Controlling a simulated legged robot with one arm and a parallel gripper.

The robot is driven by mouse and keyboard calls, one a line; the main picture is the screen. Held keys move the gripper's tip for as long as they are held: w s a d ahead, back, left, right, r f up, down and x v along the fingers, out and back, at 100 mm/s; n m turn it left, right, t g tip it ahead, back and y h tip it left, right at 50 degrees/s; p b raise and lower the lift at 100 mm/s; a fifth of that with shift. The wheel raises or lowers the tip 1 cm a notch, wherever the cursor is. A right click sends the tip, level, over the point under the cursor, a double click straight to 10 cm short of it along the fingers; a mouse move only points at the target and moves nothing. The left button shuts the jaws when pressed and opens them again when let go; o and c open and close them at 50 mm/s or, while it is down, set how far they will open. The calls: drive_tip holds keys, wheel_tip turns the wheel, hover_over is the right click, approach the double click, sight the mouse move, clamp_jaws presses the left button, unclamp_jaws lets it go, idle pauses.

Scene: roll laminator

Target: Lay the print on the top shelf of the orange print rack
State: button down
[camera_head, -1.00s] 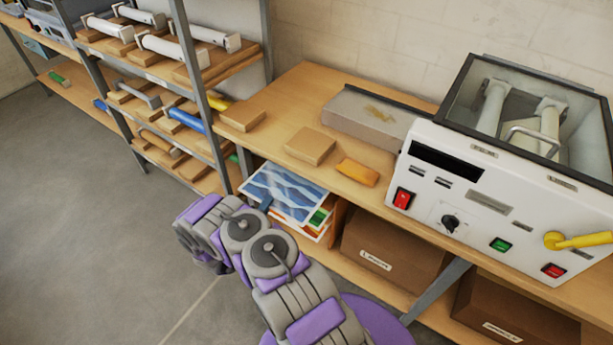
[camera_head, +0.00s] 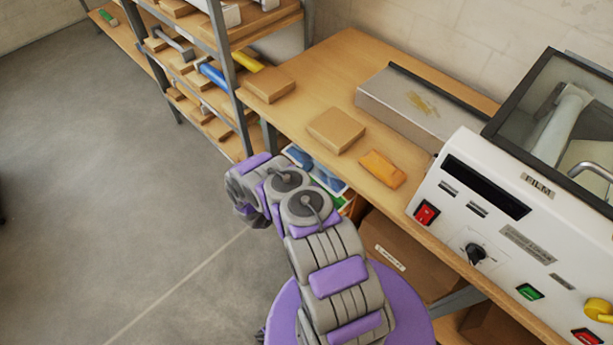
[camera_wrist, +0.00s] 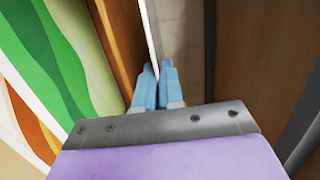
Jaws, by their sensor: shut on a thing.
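A print with blue wave shapes and a white border (camera_head: 325,174) shows in the head view below the bench edge, partly hidden by my arm. In the wrist view my gripper (camera_wrist: 158,82) has its two pale blue fingers shut on a thin white sheet edge (camera_wrist: 150,35), seen edge-on; it appears to be the print. A green print (camera_wrist: 58,55) and an orange print (camera_wrist: 28,118) are close on the left there. In the head view my fingertips are hidden behind the arm. I cannot make out an orange print rack.
The bench (camera_head: 310,85) carries wooden blocks (camera_head: 335,130), an orange block (camera_head: 381,169), a grey box (camera_head: 420,103) and the white laminator (camera_head: 500,215). A metal-framed shelf unit (camera_head: 232,75) stands at the back left. Cardboard boxes (camera_head: 410,255) sit below the bench. The floor at left is clear.

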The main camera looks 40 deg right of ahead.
drive_tip(key=f, duration=0.2)
drive_tip(key=a+f+b, duration=0.1)
drive_tip(key=f, duration=0.1)
drive_tip(key=shift+a, duration=0.1)
drive_tip(key=c, duration=1.5)
unclamp_jaws()
drive_tip(key=shift+d+f, duration=0.2)
drive_tip(key=shift+d, duration=0.5)
drive_tip(key=shift+o, duration=0.5)
drive_tip(key=shift+d, duration=0.1)
drive_tip(key=shift+o, duration=0.7)
drive_tip(key=v, duration=1.2)
drive_tip(key=shift+a+p, duration=0.25)
drive_tip(key=shift+p, duration=0.2)
drive_tip(key=shift+a+r, duration=0.15)
drive_tip(key=shift+a, duration=0.2)
